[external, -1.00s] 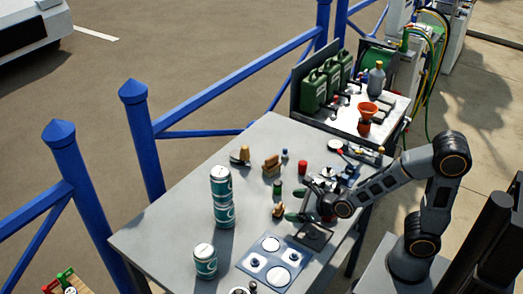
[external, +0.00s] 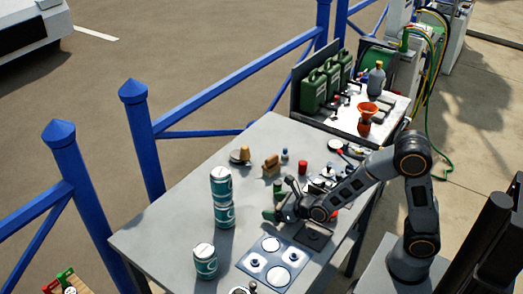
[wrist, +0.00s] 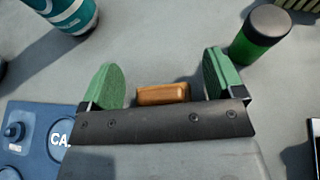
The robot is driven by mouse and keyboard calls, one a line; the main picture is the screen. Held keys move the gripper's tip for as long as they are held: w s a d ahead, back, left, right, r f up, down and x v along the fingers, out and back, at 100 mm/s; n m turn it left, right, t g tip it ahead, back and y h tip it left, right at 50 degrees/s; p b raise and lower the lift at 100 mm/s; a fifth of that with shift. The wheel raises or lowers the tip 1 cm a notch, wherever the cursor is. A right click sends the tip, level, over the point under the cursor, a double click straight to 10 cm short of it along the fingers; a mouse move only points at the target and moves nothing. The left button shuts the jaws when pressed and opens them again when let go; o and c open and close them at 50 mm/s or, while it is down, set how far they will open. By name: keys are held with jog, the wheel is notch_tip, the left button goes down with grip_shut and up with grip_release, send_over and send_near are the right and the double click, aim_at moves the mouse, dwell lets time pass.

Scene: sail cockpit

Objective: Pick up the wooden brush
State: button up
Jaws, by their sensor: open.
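A small brown wooden piece (wrist: 163,94), seemingly the wooden brush, lies on the grey tabletop in the wrist view. It shows between the two green-padded fingers of my gripper (wrist: 162,75), with clear gaps on both sides; no bristles can be made out. My gripper is open and holds nothing. In the external view my gripper (external: 274,206) is low over the table, and the arm hides the wooden piece there.
A green cylinder with a dark top (wrist: 262,34) stands close to the right finger. Teal cans (external: 205,261) stand to the left. A blue panel with white discs (external: 271,261) lies in front. Other brown items (external: 271,164) sit farther back.

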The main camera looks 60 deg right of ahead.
jog(key=shift+w, duration=0.1)
jog(key=c, duration=1)
